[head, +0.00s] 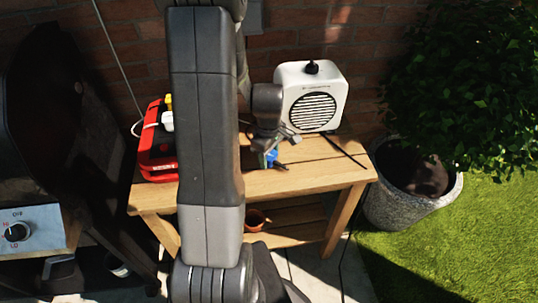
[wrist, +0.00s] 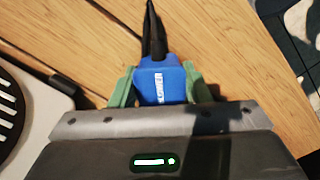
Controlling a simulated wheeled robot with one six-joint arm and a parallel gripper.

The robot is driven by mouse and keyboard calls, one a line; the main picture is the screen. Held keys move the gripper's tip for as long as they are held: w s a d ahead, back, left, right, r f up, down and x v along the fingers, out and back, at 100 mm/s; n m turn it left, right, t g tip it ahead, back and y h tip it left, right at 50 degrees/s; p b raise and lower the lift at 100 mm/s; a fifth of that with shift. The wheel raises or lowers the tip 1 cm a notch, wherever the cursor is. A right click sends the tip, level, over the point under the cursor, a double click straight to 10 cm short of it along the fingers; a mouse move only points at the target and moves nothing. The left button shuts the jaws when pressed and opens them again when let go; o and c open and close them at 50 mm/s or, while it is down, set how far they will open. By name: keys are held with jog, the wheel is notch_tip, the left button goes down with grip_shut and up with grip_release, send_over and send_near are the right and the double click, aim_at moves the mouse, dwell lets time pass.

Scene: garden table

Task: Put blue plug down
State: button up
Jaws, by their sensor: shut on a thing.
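The blue plug (wrist: 160,82) is between the green finger pads of my gripper (wrist: 155,88) in the wrist view, with its black cable running away toward the top. My gripper is shut on it. In the head view the blue plug (head: 270,158) shows small at the gripper's tip, low over the wooden table (head: 262,186). I cannot tell whether it touches the tabletop.
A white heater-like box (head: 311,97) stands at the back right of the table. A red power strip (head: 154,141) with a yellow and a white plug lies at the left, partly behind my arm. A terracotta pot (head: 254,221) is on the lower shelf. Bare tabletop lies right of my gripper.

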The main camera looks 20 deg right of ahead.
jog(key=shift+f, duration=0.25)
jog(key=o, duration=1.3)
jog(key=shift+r, duration=0.1)
jog(key=shift+r+p, duration=0.5)
jog(key=shift+r, duration=0.05)
notch_tip(320, 180, up, 12)
jog(key=p, duration=0.1)
notch_tip(320, 180, down, 13)
jog(key=shift+f+b, duration=0.15)
jog(key=shift+b, duration=0.9)
jog(key=shift+r+p, duration=0.35)
jog(key=shift+r, duration=0.05)
